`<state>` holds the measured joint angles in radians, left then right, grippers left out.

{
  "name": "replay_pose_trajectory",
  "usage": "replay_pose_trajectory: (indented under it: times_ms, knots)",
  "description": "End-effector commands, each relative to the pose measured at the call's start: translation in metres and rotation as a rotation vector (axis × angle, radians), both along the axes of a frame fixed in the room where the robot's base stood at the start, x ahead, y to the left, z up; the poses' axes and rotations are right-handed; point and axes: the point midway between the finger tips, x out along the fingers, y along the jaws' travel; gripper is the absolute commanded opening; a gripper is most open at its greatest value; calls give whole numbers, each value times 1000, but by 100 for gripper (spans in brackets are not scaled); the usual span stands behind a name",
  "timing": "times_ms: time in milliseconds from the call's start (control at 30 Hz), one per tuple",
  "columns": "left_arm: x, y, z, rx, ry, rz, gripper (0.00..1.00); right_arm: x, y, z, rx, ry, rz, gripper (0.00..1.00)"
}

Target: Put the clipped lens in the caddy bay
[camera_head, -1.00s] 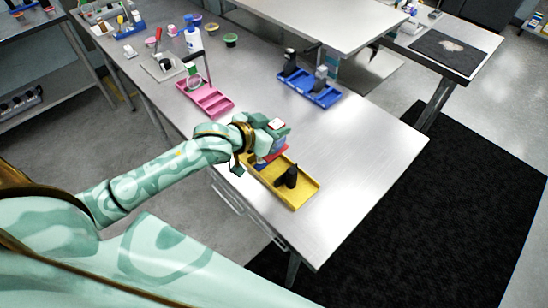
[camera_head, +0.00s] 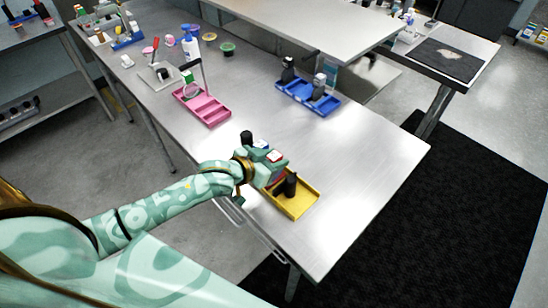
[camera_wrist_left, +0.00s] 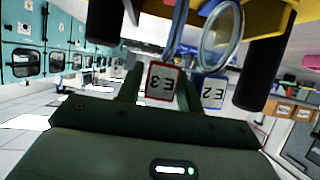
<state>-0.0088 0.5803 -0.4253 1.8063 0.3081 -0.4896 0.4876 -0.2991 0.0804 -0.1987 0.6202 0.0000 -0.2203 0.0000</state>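My left gripper (camera_head: 270,172) is low over the upper left end of the yellow caddy (camera_head: 309,208) and hides part of it. A black upright piece (camera_head: 289,185) stands in the caddy. In the left wrist view a round clear lens (camera_wrist_left: 220,38) with a blue rim hangs near the yellow caddy (camera_wrist_left: 280,14). A red-edged tag marked E3 (camera_wrist_left: 163,82) shows between my left fingers, and a blue-edged tag marked E2 (camera_wrist_left: 214,92) is beside them. My right gripper is not in view.
A pink caddy (camera_head: 214,116) with a ring-shaped piece (camera_head: 191,90) stands further back. A black cylinder (camera_head: 246,138) shows behind my left gripper. The steel table (camera_head: 350,160) is clear right of the yellow caddy.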

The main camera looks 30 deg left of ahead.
Motion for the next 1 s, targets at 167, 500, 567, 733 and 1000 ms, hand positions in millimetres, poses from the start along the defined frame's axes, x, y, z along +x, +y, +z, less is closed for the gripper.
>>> replay_pose_trajectory:
  times_ms: [167, 500, 567, 733, 1000]
  knots:
    - [0, 0, 0, 0, 0, 0, 36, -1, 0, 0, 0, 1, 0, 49]
    - [-35, 12, 21, 2, 3, 0, 36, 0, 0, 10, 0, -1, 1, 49]
    - [-48, 17, 28, 1, 3, 0, 36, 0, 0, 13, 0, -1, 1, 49]
    - [-80, 28, 44, 2, 2, 0, 36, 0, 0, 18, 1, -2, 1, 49]
    - [-102, 36, 55, 0, 0, 1, 36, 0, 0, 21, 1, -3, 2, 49]
